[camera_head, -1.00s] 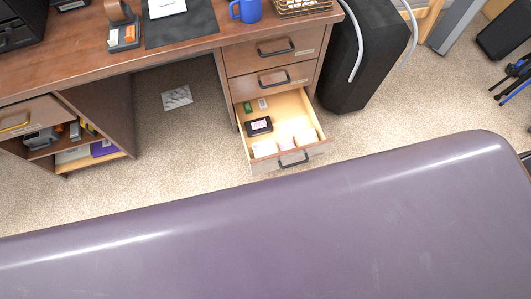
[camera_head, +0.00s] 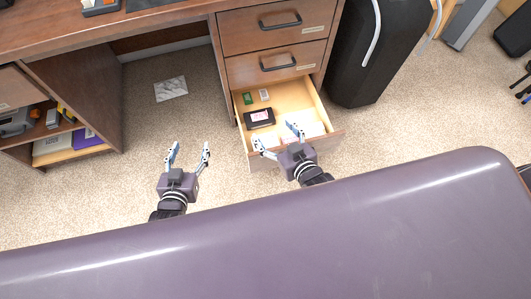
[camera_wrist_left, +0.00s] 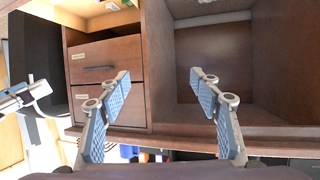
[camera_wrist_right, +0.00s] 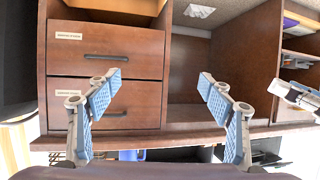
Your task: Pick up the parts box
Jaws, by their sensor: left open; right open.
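The open bottom drawer (camera_head: 283,96) of the wooden desk holds a small black box with a pink-and-white label (camera_head: 259,117), which may be the parts box. It lies toward the drawer's left side. My right gripper (camera_head: 277,138) is open and empty over the drawer's front, in front of the black box and apart from it. My left gripper (camera_head: 189,152) is open and empty over the carpet, left of the drawer. The wrist views show both pairs of fingers spread, the left (camera_wrist_left: 160,80) and the right (camera_wrist_right: 161,80).
Small green (camera_head: 247,98) and white (camera_head: 264,95) items lie at the drawer's back; pale items (camera_head: 314,129) are partly behind my right gripper. Two closed drawers (camera_head: 274,65) sit above. A black case (camera_head: 366,70) stands right. Carpet around a marble-patterned tile (camera_head: 171,89) is clear.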

